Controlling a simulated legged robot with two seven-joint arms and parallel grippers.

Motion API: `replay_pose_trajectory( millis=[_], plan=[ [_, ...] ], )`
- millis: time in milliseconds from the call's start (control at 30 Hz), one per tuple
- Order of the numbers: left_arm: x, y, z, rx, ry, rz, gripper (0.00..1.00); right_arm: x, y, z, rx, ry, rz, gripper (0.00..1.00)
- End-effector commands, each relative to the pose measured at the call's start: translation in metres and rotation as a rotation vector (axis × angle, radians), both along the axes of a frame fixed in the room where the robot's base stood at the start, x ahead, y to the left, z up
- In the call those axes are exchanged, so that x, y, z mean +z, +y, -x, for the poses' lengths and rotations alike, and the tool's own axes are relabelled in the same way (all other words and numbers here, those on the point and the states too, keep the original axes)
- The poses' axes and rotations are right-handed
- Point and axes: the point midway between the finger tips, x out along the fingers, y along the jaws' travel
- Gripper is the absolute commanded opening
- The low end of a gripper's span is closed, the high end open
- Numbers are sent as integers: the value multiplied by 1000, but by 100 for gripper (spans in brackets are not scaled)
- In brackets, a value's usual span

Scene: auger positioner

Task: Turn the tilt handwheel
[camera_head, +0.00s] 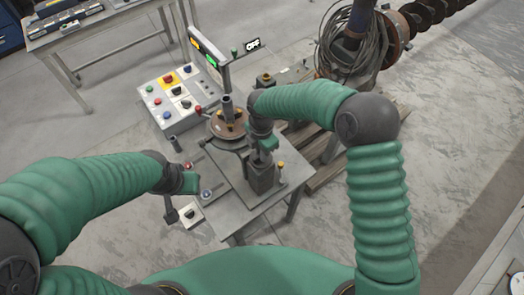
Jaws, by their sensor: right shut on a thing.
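The tilt handwheel appears to be the brown round wheel (216,127) with a yellowish hub, on a metal stand on the small grey table. A grey upright cylinder (227,105) rises at its hub. My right gripper (248,142) is at the wheel's right side, shut on what looks like its rim; the wrist hides the exact contact. My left gripper (190,184) is at the table's left edge, below and left of the wheel and apart from it. Its fingers are too small and dark to read.
A control box (168,92) with coloured buttons stands behind the wheel, beside a display post (209,62) and an "OFF" sign (252,45). A large auger (418,14) with coiled cable (345,45) lies at the back right. A workbench (95,27) stands back left.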

Motion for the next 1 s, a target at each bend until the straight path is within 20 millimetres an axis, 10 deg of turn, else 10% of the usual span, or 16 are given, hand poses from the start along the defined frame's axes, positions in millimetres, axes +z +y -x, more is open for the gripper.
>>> replay_pose_trajectory(
  millis=[367,400,533,1000],
  plan=[
    [0,0,0,0,0,0,36,0,2,0,10,-2,-4,0],
    [0,0,0,0,0,0,36,0,2,0,10,-2,-4,18],
    [0,0,0,0,0,0,36,0,2,0,8,-1,-2,36],
    [-8,0,0,0,0,0,36,18,1,-1,6,-5,0,36]
  ],
)
